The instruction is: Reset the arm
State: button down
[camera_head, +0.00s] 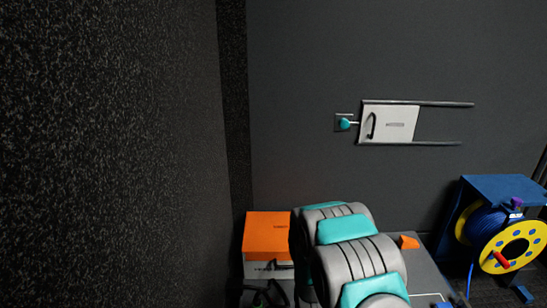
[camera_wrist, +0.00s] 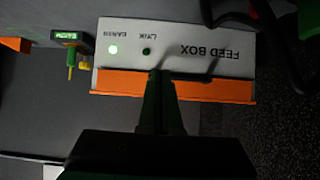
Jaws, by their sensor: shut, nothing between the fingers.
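My gripper (camera_wrist: 160,85) shows in the wrist view with its two dark fingers together and nothing between them. The fingertips are in front of the feed box (camera_wrist: 125,72), overlapping its orange edge in the picture; I cannot tell whether they touch it. The feed box has a white face with upside-down lettering, a lit green light by EARTH and a dark LINK light. In the head view, the feed box (camera_head: 267,235) shows its orange top beside my grey and teal arm. My arm hides part of the box, and my gripper cannot be made out there.
A white sliding panel (camera_head: 388,123) with a handle is on the wall rails. A yellow and blue cable reel (camera_head: 497,240) stands at the right.

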jog(key=s+d+r+g, duration=0.2)
jog(key=s+r+g, duration=0.4)
jog(key=s+r, duration=0.8)
jog(key=s+d+r+g, duration=0.1)
jog(key=s+r+g, duration=0.1)
jog(key=s+r, duration=0.3)
jog(key=s+r+g, duration=0.2)
jog(key=s+r, duration=0.3)
jog(key=s, duration=0.9)
jog(key=s+d+r+g, duration=0.1)
jog(key=s+r+g, duration=0.2)
jog(key=s+r, duration=0.3)
jog(key=s, duration=0.4)
jog(key=shift+s+d, duration=0.15)
jog(key=shift+d, duration=0.2)
